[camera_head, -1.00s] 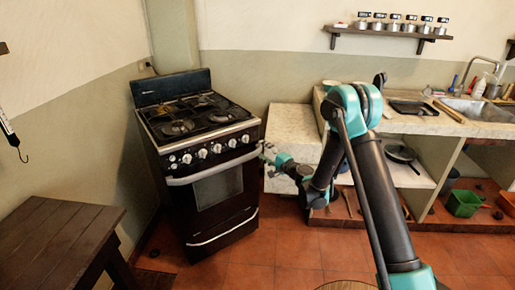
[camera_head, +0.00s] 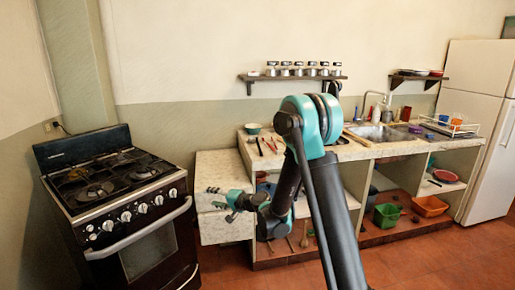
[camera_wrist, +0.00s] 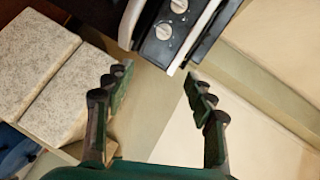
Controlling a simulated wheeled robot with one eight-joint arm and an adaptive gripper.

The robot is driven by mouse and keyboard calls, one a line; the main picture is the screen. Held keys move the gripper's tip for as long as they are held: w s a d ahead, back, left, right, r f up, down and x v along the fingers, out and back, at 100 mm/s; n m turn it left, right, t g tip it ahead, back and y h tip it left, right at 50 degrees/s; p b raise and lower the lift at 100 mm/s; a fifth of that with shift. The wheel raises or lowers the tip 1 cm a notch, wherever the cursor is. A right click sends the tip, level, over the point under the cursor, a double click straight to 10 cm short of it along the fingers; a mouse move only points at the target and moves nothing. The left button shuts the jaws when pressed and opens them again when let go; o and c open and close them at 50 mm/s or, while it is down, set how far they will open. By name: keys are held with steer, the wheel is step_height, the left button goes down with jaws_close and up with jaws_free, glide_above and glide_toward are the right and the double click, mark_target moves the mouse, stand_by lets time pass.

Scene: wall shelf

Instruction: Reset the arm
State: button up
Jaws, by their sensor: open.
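My gripper (camera_head: 226,203) is open and empty in the head view, held in front of the low stone-topped counter beside the stove. My arm reaches up from the bottom and bends down to the left. In the wrist view, my gripper (camera_wrist: 157,82) shows two spread fingers with nothing between them. Beyond the fingers are the stove's knobs and handle.
The black stove (camera_head: 120,200) stands at left. The low counter (camera_head: 222,175) joins the longer counter (camera_head: 360,150) with the sink. A wall shelf (camera_head: 293,77) holds several jars. A white fridge (camera_head: 485,130) is at right. Red tiled floor (camera_head: 430,260) is clear at lower right.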

steer(key=s+d+f+n+g+h, duration=0.1)
steer(key=s+d+h, duration=0.3)
steer(key=s+d, duration=0.6)
steer(key=s+d+f+n+g+h, duration=0.1)
steer(key=s+d+h, duration=0.3)
steer(key=s+d, duration=0.6)
steer(key=s+d+f+n+g+h, duration=0.1)
steer(key=s+d+f+h, duration=0.2)
steer(key=s+d, duration=0.7)
steer(key=d+h, duration=0.2)
steer(key=d, duration=0.7)
steer(key=shift+s+g, duration=0.4)
steer(key=shift+d+f, duration=0.1)
